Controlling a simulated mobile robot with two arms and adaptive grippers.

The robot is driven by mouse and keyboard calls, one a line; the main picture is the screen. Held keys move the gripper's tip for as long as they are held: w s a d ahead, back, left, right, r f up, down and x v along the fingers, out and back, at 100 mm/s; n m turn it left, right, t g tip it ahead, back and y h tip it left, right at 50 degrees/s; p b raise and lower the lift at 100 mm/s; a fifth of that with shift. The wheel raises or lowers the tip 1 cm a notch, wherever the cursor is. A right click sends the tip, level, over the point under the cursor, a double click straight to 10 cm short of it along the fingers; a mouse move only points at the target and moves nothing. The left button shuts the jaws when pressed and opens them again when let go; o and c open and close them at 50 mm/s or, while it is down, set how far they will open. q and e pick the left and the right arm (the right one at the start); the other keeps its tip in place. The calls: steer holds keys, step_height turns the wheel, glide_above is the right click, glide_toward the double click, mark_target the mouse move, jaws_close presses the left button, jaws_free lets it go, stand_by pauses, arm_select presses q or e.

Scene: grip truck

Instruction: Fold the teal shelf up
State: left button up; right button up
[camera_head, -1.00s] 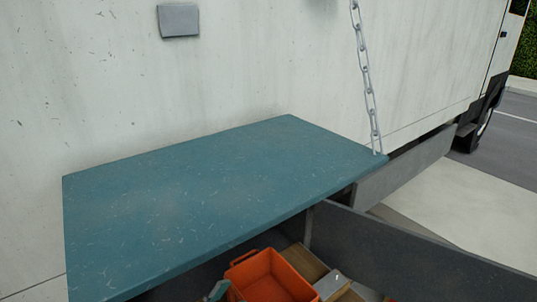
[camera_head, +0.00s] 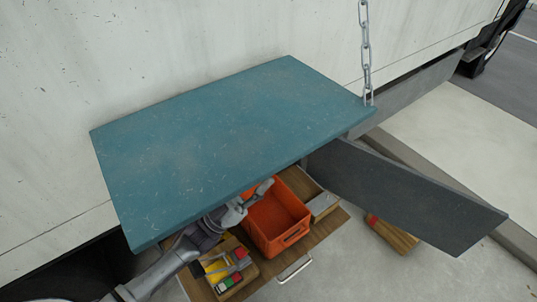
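The teal shelf (camera_head: 230,135) sticks out roughly level from the white truck wall. My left arm comes in from the bottom left, and my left gripper (camera_head: 262,190) is just under the shelf's front edge, close to the orange crate's rim. The shelf's edge partly hides it, and whether its fingers are open or shut is unclear. My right gripper is out of view.
Below the shelf, an open wooden drawer (camera_head: 325,232) holds an orange crate (camera_head: 297,232) and a box of small coloured items (camera_head: 232,272). A dark open door panel (camera_head: 410,195) stands at the right. A wooden block (camera_head: 393,236) lies on the ground beneath it.

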mark_target(268, 165)
arm_select(q)
steer(key=p+x, duration=0.1)
steer(key=x, duration=0.3)
jaws_close()
stand_by(0.4)
